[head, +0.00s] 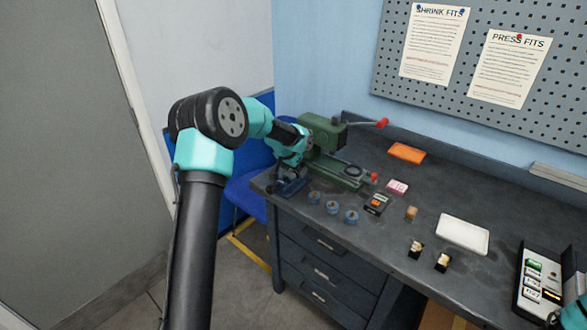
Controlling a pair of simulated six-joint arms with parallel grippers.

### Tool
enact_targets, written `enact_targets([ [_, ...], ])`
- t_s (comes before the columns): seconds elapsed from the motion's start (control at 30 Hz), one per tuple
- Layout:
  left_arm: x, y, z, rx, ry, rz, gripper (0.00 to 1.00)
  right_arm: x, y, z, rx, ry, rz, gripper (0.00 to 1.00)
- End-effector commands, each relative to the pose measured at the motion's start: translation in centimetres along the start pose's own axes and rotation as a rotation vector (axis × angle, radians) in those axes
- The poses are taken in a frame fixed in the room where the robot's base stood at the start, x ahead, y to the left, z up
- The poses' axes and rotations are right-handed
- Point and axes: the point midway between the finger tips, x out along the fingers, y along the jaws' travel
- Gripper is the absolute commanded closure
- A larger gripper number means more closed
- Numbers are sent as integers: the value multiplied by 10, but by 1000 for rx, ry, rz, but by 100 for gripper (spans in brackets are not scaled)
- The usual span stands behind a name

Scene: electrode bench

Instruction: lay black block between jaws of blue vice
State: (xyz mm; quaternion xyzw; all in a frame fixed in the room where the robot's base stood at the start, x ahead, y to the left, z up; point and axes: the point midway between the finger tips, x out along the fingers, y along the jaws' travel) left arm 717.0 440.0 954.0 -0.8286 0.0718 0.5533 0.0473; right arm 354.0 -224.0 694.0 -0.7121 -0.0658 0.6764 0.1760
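My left gripper (288,173) is at the near left corner of the dark bench, pointing down just above a small dark blue object that looks like the blue vice (293,188). The fingers are small, dark and partly covered by my wrist, so I cannot tell whether they are open or shut, or touching the vice. The vice's jaws and the gap between them are not clear. I cannot make out the black block; it may be hidden at the gripper.
A green machine (321,132) with red-knobbed handles stands right behind my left wrist. Several blue round pieces (332,207) lie right of the vice. An orange tray (406,153), a white tray (462,246) and an open case (524,300) lie further right.

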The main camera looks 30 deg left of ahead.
Motion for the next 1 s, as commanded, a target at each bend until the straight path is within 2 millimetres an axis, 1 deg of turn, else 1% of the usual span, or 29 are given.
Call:
enact_targets([
  [0.27,-1,0,0,0,0,0,22,0,0,0,0,0,0,57],
  [0.37,-5,0,-2,0,0,0,22,0,0,0,0,0,0,57],
  [0.47,-13,0,-6,1,2,-1,22,0,0,0,0,0,0,57],
  [0.57,-28,0,-6,0,2,-1,22,0,0,0,0,0,0,57],
  [1.0,-109,0,-5,1,2,-1,22,0,0,0,0,0,0,57],
])
